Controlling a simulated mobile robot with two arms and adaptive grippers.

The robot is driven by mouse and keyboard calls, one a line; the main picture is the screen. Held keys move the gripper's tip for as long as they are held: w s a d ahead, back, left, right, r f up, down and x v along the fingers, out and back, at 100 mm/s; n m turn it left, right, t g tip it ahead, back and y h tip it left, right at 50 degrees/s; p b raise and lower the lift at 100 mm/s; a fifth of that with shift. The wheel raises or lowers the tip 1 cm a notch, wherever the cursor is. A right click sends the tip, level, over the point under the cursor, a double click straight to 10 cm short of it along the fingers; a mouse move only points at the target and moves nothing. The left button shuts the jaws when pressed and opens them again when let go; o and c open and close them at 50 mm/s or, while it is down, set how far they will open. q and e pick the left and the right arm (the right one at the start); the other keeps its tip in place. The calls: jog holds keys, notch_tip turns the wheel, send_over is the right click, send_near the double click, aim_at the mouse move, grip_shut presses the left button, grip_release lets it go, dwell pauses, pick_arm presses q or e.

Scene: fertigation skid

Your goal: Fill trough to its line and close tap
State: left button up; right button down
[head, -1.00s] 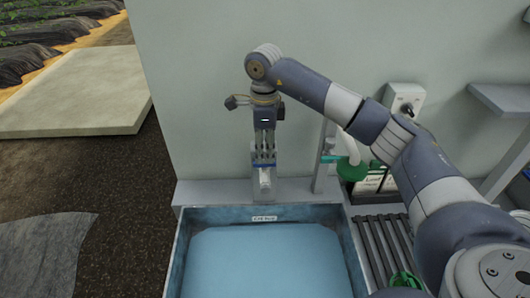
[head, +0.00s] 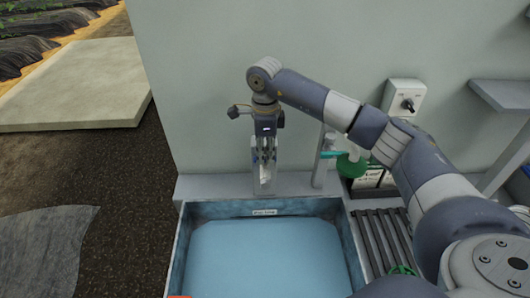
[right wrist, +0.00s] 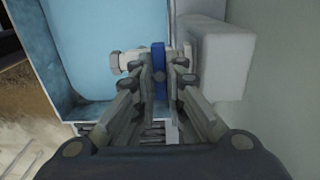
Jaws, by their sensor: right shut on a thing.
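The trough (head: 359,255) is a blue-grey basin below the wall, with light blue water (head: 275,262) in it. A small white label, apparently the fill line mark (head: 265,212), is on its far inner wall, and the water's far edge shows just below it. The tap stands at the wall behind the trough. Its blue handle (right wrist: 158,62) and pale body (right wrist: 130,61) show in the right wrist view. My right gripper (head: 265,180) points down and is shut on the blue handle; its fingers hide much of the tap. My left gripper is out of view.
A green-and-white fitting (head: 352,162) and labelled containers (head: 372,178) stand right of the tap. A slatted rack (head: 383,240) adjoins the trough. A grey shelf (head: 503,98) juts out at right.

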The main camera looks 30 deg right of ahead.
aim_at(265, 158)
jog(key=n+b, duration=0.1)
jog(key=b, duration=0.1)
jog(key=n+b, duration=0.2)
jog(key=shift+w+f, duration=0.1)
jog(key=shift+f, duration=0.1)
jog(key=shift+n+b, duration=0.4)
jog(key=shift+b, duration=0.05)
jog(key=shift+r+n+b, duration=0.3)
jog(key=shift+n+b, duration=0.05)
jog(key=shift+n, duration=0.45)
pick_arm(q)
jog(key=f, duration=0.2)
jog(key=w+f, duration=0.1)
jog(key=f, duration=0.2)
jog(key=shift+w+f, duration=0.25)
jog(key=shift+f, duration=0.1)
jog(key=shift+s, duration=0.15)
pick_arm(e)
jog(key=c, duration=1.6)
grip_release()
jog(key=shift+c, duration=0.2)
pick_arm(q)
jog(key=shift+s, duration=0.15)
pick_arm(e)
notch_tip(265, 158, up, 12)
